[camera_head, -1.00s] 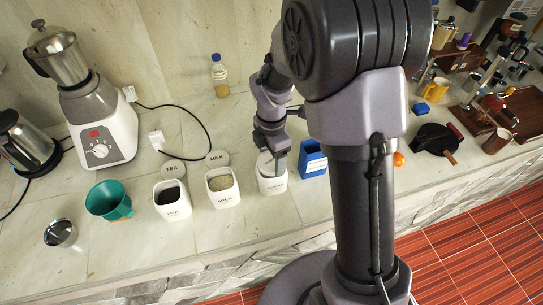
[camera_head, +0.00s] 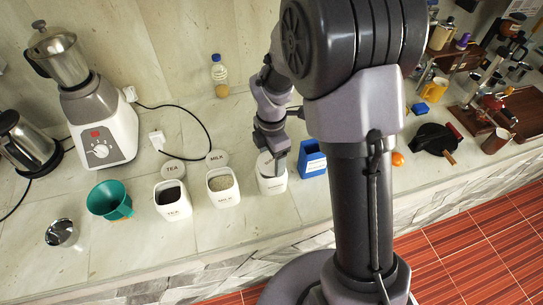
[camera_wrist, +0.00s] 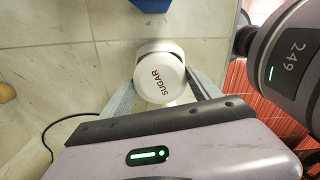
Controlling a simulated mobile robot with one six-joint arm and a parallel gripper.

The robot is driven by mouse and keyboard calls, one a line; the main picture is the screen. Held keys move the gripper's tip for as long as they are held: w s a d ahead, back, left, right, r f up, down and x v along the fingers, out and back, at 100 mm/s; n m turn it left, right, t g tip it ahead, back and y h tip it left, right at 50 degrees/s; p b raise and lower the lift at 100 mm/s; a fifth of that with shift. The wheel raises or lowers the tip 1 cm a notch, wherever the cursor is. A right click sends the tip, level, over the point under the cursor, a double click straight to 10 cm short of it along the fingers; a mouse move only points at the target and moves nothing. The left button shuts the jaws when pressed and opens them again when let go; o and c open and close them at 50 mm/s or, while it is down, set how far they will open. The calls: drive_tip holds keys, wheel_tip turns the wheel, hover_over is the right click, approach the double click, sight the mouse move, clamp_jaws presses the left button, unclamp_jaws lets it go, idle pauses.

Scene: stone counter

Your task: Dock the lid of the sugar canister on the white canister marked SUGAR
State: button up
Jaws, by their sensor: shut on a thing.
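The round white lid marked SUGAR (camera_wrist: 160,82) is between the two fingers of my gripper (camera_wrist: 160,95) in the wrist view, and the gripper is shut on it. The white sugar canister (camera_head: 272,187) stands on the counter, and my gripper (camera_head: 274,163) is right over its top in the head view. Part of a white body, which looks like the canister (camera_wrist: 160,46), shows behind the lid in the wrist view. The gripper hides most of the canister's opening, so I cannot tell whether the lid touches the rim or sits level.
The open MILK canister (camera_head: 223,188) and TEA canister (camera_head: 172,202) stand to the left, with the MILK lid (camera_head: 217,158) and TEA lid (camera_head: 173,168) behind them. A blue box (camera_head: 312,160) stands close on the right. The counter (camera_head: 250,222) in front is clear.

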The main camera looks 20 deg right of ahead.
sight(271, 161)
drive_tip(key=shift+f+b, duration=0.45)
drive_tip(key=shift+f, duration=0.2)
drive_tip(key=o, duration=1.1)
wheel_tip(271, 161, up, 11)
drive_tip(key=p, duration=0.9)
drive_tip(key=shift+p, duration=0.4)
